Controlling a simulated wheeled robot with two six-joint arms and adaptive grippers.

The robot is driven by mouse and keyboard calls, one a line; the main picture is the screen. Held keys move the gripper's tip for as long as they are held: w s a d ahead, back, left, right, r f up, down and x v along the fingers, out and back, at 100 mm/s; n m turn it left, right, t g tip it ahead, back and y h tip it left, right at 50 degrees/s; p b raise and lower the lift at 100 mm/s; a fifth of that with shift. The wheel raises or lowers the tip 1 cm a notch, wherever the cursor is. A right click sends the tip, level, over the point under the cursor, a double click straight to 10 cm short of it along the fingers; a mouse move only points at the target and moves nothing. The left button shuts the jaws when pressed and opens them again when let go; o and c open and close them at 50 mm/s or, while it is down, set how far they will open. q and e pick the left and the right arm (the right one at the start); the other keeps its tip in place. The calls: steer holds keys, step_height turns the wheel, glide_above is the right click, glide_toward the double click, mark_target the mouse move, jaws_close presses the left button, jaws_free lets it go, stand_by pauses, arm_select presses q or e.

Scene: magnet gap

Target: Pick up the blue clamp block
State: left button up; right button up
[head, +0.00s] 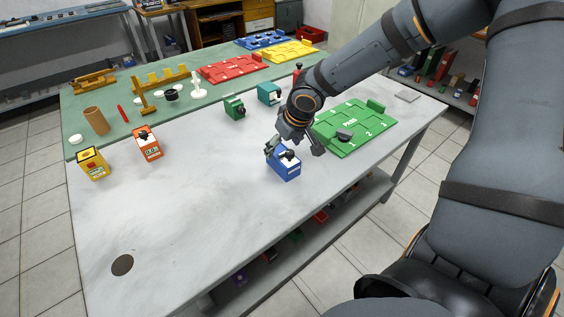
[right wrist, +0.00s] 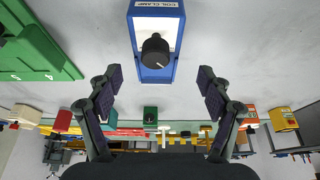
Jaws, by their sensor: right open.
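The blue clamp block (head: 287,168) stands on the grey tabletop near the table's front edge, with a pale top and a black knob. In the right wrist view the blue block (right wrist: 134,45) carries a "COIL CLAMP" label, and its knob shows between the lines of my two fingers. My right gripper (head: 292,150) is at the block, partly covering it in the head view. In the right wrist view the gripper (right wrist: 155,76) is open and empty, one finger to each side, with clear gaps to the block. My left gripper is out of view.
A green panel (head: 352,118) lies just right of the block. Green (head: 233,108) and teal (head: 268,94) blocks stand behind it. Orange (head: 149,143) and yellow (head: 93,165) blocks stand to the left. The tabletop in front left is clear, apart from a dark disc (head: 122,265).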

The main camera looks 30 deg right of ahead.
mark_target(284, 153)
steer(key=x, duration=0.1)
steer(key=b+x, duration=0.1)
steer(key=x, duration=0.3)
steer(key=shift+s+d+f, duration=0.15)
steer(key=shift+s+d, duration=0.1)
steer(key=shift+s, duration=0.1)
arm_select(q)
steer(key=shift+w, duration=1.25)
arm_select(e)
steer(key=shift+s, duration=0.15)
steer(key=c, duration=1.4)
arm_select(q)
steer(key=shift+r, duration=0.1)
arm_select(e)
steer(key=shift+r, duration=0.2)
